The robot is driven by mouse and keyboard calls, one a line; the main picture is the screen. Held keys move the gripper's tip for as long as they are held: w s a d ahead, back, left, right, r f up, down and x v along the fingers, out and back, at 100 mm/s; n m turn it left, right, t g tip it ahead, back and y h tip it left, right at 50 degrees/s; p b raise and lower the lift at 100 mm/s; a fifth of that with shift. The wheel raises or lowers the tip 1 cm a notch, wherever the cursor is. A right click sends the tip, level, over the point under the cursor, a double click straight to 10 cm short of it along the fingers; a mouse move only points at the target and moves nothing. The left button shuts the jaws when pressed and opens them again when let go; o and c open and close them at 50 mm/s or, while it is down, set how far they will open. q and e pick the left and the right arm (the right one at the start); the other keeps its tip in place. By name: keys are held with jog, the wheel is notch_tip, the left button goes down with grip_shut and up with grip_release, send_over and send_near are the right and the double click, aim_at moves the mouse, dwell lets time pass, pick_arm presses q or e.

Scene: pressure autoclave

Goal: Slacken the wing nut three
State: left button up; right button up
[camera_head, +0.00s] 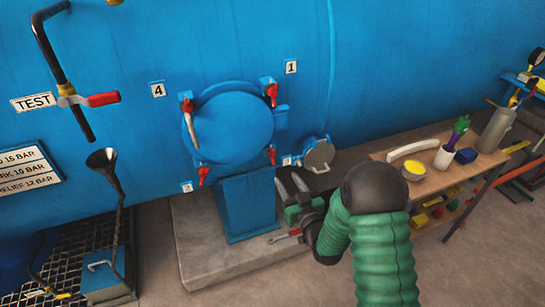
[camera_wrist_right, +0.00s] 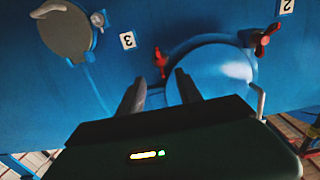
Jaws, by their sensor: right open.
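The round blue hatch (camera_head: 233,127) has red wing nuts around its rim. Wing nut three (camera_head: 271,155) is at the hatch's lower right in the head view. In the wrist view wing nut three (camera_wrist_right: 160,62) stands beside the number plate 3 (camera_wrist_right: 127,40). My right gripper (camera_head: 290,178) is open and empty, below and right of wing nut three in the head view. In the wrist view the right gripper's fingertips (camera_wrist_right: 160,77) flank the line to that nut, apparently short of it. My left gripper is not in view.
A round grey cover (camera_head: 318,155) sits on the wall right of wing nut three. The blue pedestal (camera_head: 247,205) stands below the hatch. A wooden bench (camera_head: 425,165) holding several items is at right. A funnel (camera_head: 102,160) and the TEST lever (camera_head: 103,99) are at left.

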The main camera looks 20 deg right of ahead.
aim_at(273, 156)
jog(key=w, duration=1.3)
jog(key=shift+w, duration=0.1)
grip_shut()
